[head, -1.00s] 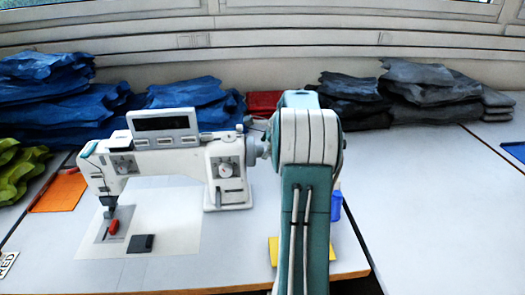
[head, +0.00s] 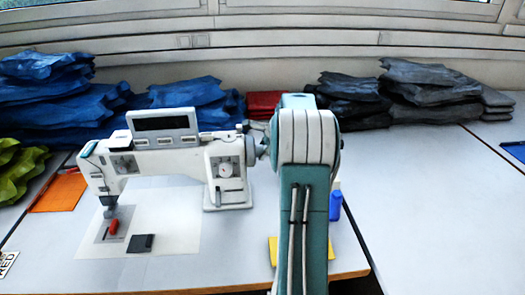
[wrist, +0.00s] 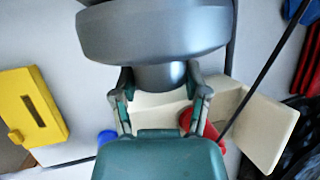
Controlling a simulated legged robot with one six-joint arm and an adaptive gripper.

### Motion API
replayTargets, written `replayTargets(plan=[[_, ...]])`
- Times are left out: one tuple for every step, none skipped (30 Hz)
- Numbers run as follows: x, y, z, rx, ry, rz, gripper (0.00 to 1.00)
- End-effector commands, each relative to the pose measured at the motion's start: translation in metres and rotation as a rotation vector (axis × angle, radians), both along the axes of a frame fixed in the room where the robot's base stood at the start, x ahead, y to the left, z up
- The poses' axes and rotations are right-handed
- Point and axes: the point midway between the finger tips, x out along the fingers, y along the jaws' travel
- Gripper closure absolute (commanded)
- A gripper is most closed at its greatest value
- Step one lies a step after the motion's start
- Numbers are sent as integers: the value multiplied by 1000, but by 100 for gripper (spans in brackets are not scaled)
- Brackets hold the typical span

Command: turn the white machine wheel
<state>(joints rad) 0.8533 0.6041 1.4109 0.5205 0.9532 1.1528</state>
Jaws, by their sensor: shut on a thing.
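The white sewing machine (head: 165,160) stands upright on the table at the left of the head view. Its grey wheel (head: 251,151) is on the machine's right end, partly hidden by my arm. In the wrist view, the wheel's broad grey rim (wrist: 152,36) fills the top, with a narrower grey hub below it. My gripper (wrist: 162,80) has one finger on each side of the hub and is shut on the wheel. In the head view, most of my gripper is hidden behind my arm.
Blue folded stacks (head: 55,95) and dark grey stacks (head: 430,85) line the back. A blue bottle (head: 335,205) and a yellow item (head: 272,249) are close to my arm. A dark block (head: 140,243) lies before the machine. The right table (head: 430,210) is largely clear.

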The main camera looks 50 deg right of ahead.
Motion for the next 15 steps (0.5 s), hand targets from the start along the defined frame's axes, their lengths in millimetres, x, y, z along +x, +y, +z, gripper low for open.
replayTargets(plan=[[1,0,0,-9,-11,-1,89],[0,0,0,-15,-19,-2,89],[0,1,0,-24,-30,-1,89],[0,1,1,-32,-41,-2,89],[0,1,0,-42,-50,-1,89],[0,1,1,-54,-67,-2,89],[0,1,0,-65,-78,-2,89],[0,1,0,-74,-91,-2,88],[0,1,0,-90,-109,-3,88],[0,1,0,-101,-123,-3,88],[0,2,0,-112,-135,-2,88],[-1,2,0,-127,-153,-3,88],[-1,2,0,-139,-166,-3,88],[-1,2,0,-150,-180,-3,88],[-1,2,0,-164,-197,-3,88]])
